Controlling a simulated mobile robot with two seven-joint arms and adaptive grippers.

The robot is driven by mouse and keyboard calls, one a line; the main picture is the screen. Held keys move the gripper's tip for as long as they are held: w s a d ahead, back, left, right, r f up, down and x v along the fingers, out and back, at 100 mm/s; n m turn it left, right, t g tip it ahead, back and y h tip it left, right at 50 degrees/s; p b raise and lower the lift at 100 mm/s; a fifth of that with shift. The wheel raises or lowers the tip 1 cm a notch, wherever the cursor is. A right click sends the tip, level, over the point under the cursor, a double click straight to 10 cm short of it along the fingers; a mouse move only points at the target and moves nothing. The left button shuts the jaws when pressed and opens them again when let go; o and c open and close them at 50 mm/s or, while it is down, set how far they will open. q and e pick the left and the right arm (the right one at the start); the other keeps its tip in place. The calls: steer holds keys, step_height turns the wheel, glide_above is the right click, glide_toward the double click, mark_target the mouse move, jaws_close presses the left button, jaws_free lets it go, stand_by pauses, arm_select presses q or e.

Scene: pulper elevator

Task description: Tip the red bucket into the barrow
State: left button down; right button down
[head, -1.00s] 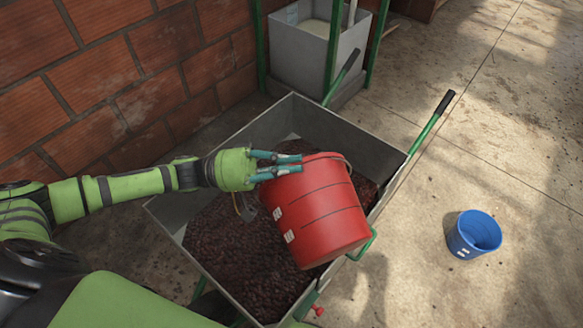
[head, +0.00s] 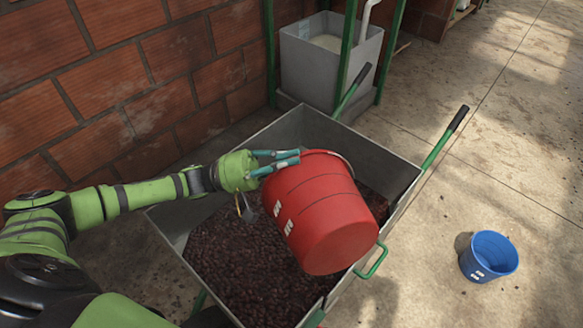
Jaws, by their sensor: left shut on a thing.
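The red bucket (head: 325,220) hangs tilted above the barrow, its base toward me and its rim facing up and away to the left. Its mouth is mostly hidden. My left gripper (head: 285,163) is shut on the bucket at its rim. The grey barrow (head: 378,152) stands below, with green handles and a bed of dark red cherries (head: 235,250) in its tray. I cannot see whether anything is coming out of the bucket. My right gripper is out of view.
A blue bucket (head: 488,256) stands on the concrete floor at the right. A grey tank (head: 315,70) inside a green frame stands behind the barrow. A brick wall (head: 130,70) runs along the left. The floor at the right is mostly clear.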

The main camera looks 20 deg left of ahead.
arm_select(q)
steer(key=w+a+f+n+t+b, duration=0.2)
steer(key=w+a+n+t+b, duration=0.1)
steer(key=n, duration=0.3)
steer(key=shift+w+a+t+y, duration=0.3)
steer(key=shift+w+a+t, duration=0.15)
steer(key=shift+w, duration=0.2)
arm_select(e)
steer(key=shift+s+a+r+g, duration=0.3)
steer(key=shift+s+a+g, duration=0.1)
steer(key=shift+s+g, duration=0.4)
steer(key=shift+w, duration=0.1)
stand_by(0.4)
